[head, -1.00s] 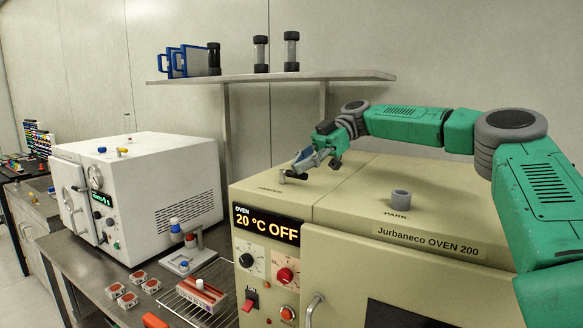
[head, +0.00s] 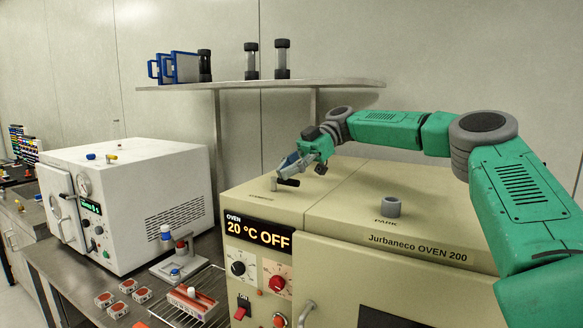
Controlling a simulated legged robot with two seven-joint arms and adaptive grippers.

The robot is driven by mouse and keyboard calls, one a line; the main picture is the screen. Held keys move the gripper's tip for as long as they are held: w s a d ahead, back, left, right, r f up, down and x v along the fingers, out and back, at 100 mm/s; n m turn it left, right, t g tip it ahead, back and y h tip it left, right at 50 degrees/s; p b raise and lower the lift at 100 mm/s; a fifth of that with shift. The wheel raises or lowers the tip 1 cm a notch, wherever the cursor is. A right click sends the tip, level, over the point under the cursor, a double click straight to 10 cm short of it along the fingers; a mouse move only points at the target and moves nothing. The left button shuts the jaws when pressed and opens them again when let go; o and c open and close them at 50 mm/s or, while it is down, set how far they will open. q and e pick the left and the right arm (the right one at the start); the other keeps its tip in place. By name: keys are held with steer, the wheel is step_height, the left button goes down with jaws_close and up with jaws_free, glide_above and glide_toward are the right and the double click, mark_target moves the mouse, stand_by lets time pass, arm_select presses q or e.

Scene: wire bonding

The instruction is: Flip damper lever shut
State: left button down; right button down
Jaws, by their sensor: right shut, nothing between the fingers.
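The damper lever (head: 288,182) stands on the cream oven's top, near its left front part. It has a short metal post and a black handle that points right in the head view. My right gripper (head: 284,164) is shut and empty, just above and behind the lever. In this view its fingers come close to the lever, and I cannot tell if they touch. The lettering on the oven top by the lever is too small to read. My left gripper is not in view.
The oven's display (head: 262,231) reads 20 °C OFF. A wall shelf (head: 260,84) hangs behind. A white oven (head: 130,200) and a wire rack (head: 212,294) are to the left.

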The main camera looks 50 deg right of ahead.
steer(key=shift+v, duration=3.45)
steer(key=shift+w+f, duration=0.1)
steer(key=shift+f, duration=0.15)
